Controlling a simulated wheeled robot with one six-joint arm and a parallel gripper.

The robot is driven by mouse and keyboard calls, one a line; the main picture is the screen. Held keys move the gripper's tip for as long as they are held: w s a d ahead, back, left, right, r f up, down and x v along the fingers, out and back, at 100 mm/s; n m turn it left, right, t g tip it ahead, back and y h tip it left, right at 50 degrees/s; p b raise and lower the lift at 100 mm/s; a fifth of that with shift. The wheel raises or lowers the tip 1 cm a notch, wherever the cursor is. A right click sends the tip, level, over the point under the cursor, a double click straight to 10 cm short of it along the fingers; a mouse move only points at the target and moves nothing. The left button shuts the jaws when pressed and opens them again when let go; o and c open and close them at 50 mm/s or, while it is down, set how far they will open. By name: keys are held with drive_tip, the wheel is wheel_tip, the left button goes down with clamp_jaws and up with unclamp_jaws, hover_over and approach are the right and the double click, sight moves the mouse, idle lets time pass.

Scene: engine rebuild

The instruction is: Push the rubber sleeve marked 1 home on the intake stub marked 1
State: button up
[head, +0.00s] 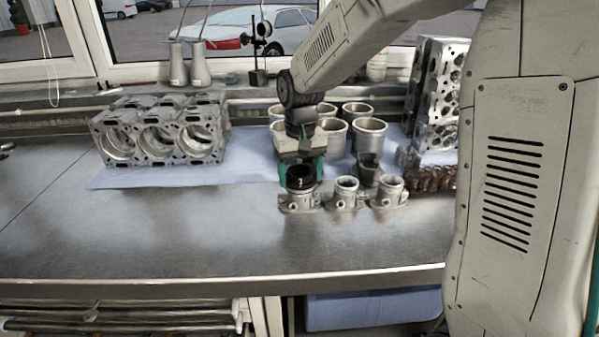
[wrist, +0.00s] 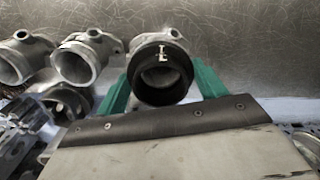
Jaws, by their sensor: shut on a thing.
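A black rubber sleeve (head: 300,178) with a white mark is between the green fingers of my gripper (head: 301,170), which is shut on it. The sleeve shows in the wrist view (wrist: 161,88) with its round opening facing the camera. It stands upright, directly over the leftmost grey metal intake stub (head: 299,202) in the head view. Part of that stub's flange (wrist: 157,38) shows behind the sleeve in the wrist view. The sleeve's lower edge meets the top of the stub; how far it goes over cannot be told. The number on this stub is not readable.
Two bare stubs (head: 345,194) (head: 389,192) stand close to the right. A darker fitting (head: 368,170) is behind them. Several cylinder liners (head: 368,136) stand behind my gripper. An engine block (head: 160,132) is at left. The bench front (head: 200,240) is clear.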

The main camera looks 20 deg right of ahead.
drive_tip(key=shift+f, duration=0.6)
idle(0.3)
drive_tip(key=o, duration=1)
drive_tip(key=shift+r, duration=0.1)
drive_tip(key=shift+r, duration=3.7)
